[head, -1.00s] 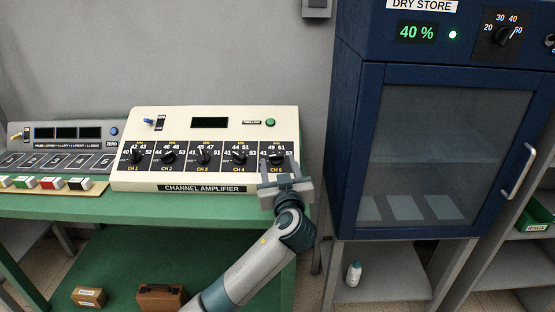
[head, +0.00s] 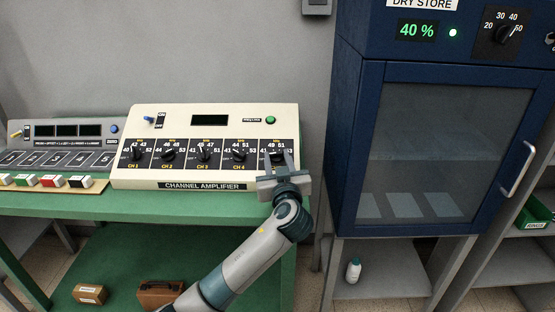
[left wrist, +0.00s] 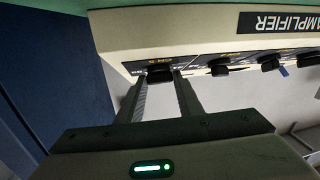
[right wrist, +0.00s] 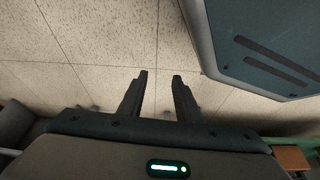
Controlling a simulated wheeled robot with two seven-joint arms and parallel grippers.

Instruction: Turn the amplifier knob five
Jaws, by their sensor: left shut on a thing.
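The cream channel amplifier (head: 120,160) stands on the green bench with a row of black knobs along its front panel. The fifth knob (head: 278,153), at the right end, is partly covered by my left gripper (head: 278,160) in the head view. In the left wrist view, this knob (left wrist: 160,74) sits between the fingertips of my left gripper (left wrist: 158,82), which is shut on it. The knob's exact pointer setting is too small to read. My right gripper (right wrist: 158,76) is open and empty above the tiled floor; it does not show in the head view.
A grey panel (head: 60,145) with coloured buttons stands left of the amplifier. The blue dry store cabinet (head: 350,130) stands close on the right. The green bench (head: 130,205) has a lower shelf with a brown case (head: 160,294) and a small box (head: 89,294).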

